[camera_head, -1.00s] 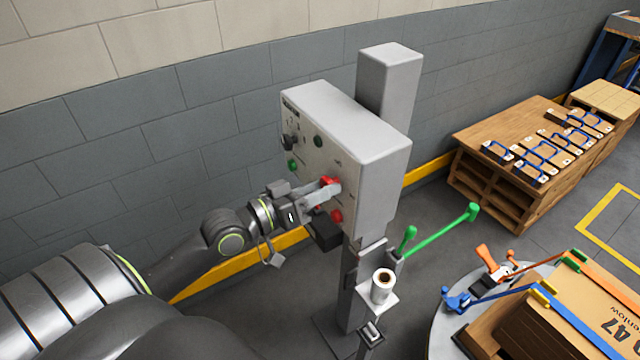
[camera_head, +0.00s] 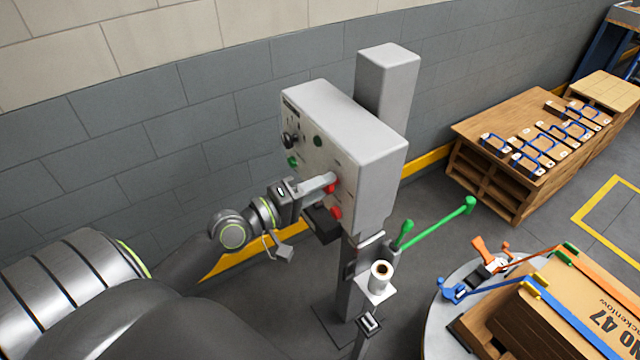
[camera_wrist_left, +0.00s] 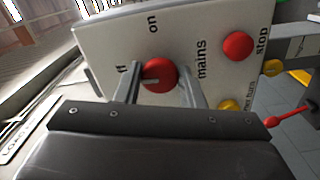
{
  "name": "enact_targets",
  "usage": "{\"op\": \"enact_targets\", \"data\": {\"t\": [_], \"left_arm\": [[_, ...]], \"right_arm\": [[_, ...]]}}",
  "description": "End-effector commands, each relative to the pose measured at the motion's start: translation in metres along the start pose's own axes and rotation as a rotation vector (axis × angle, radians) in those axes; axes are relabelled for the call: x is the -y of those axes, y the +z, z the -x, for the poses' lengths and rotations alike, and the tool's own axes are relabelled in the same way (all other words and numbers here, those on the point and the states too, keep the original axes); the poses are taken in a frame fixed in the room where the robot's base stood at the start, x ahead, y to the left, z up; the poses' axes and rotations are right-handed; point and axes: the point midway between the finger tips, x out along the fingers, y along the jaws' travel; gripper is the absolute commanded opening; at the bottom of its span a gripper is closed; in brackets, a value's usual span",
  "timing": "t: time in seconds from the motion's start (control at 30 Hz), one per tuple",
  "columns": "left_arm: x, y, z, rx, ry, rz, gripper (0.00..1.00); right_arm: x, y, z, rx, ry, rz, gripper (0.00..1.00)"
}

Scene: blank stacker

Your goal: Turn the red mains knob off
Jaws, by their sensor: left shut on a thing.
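The red mains knob (camera_wrist_left: 160,75) is on the front face of the grey control box (camera_head: 352,130). In the left wrist view, "on" is printed above it, "mains" to its right, and a partly hidden label ending in "f" to its left. A pale mark on the knob points left, towards that label. My left gripper (camera_wrist_left: 158,88) is shut on the knob, one finger on each side. In the head view the left gripper (camera_head: 328,182) covers most of the knob (camera_head: 331,187). My right gripper is not in view.
A red stop button (camera_wrist_left: 238,45) sits beside the knob; a black knob (camera_head: 290,140) and green buttons are further left on the panel. A small shelf with a white roll (camera_head: 381,277) is below the box. A strapped carton (camera_head: 590,310) stands at right.

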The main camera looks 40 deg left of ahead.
Motion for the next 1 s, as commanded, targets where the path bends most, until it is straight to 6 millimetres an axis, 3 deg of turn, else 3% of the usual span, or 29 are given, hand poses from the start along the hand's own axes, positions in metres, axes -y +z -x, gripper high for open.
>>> {"op": "enact_targets", "data": {"t": [0.73,0.77,0.9,1.0], "left_arm": [[0.0009,0.0002,0.0003,0.000,-0.002,0.084,0.13],[0.0009,0.0002,0.0003,0.000,-0.002,0.084,0.40],[0.0006,0.0002,0.0002,0.000,-0.002,0.082,0.57],[0.0004,0.0001,0.0002,0.000,-0.001,0.082,0.57]], "right_arm": [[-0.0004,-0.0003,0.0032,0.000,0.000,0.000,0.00],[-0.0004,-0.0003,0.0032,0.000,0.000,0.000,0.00],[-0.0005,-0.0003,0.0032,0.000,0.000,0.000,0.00],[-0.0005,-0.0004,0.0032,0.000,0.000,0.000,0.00]]}}
